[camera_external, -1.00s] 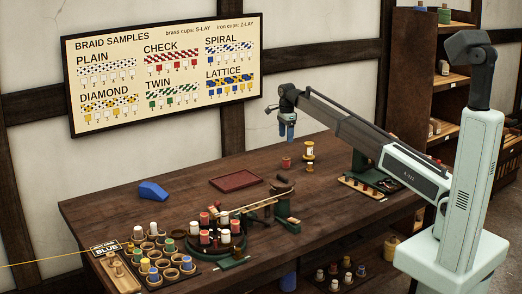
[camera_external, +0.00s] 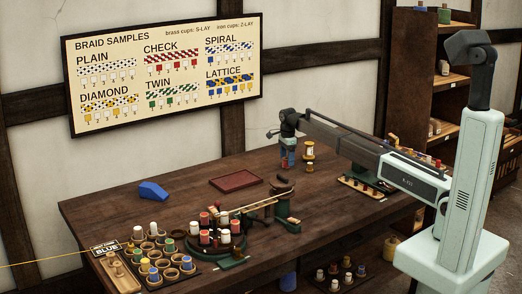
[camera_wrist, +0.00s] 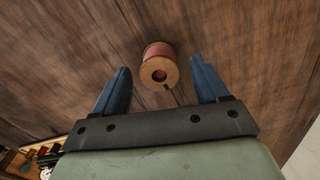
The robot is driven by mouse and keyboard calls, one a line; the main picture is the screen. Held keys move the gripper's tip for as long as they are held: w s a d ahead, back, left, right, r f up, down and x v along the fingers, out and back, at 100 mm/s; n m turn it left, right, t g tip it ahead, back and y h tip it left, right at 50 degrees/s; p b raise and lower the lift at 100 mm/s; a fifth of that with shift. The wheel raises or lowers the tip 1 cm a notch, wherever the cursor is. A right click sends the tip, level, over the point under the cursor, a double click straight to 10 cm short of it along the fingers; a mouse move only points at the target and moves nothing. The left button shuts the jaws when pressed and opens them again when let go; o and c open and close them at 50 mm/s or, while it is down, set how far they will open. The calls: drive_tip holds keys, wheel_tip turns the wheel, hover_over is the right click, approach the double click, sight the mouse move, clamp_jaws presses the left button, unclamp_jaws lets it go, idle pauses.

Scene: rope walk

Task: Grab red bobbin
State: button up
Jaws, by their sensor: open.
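My gripper (camera_wrist: 160,78) is open, with one blue finger on each side of the bobbin and a gap on both sides. The bobbin lies near the fingertips, toward their far end. In the external view my gripper (camera_external: 288,166) is low over the table and hides most of the bobbin. I cannot tell how high the fingertips are above the table.
A yellow-and-white bobbin (camera_external: 309,158) stands just right of my gripper. A dark red tray (camera_external: 236,181) lies to the left. The braiding stand (camera_external: 222,244) with several bobbins and a cup rack (camera_external: 165,275) are at the front left. A blue object (camera_external: 153,190) lies at the far left.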

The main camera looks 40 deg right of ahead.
drive_tip(key=shift+f, duration=0.6)
drive_tip(key=c, duration=1.1)
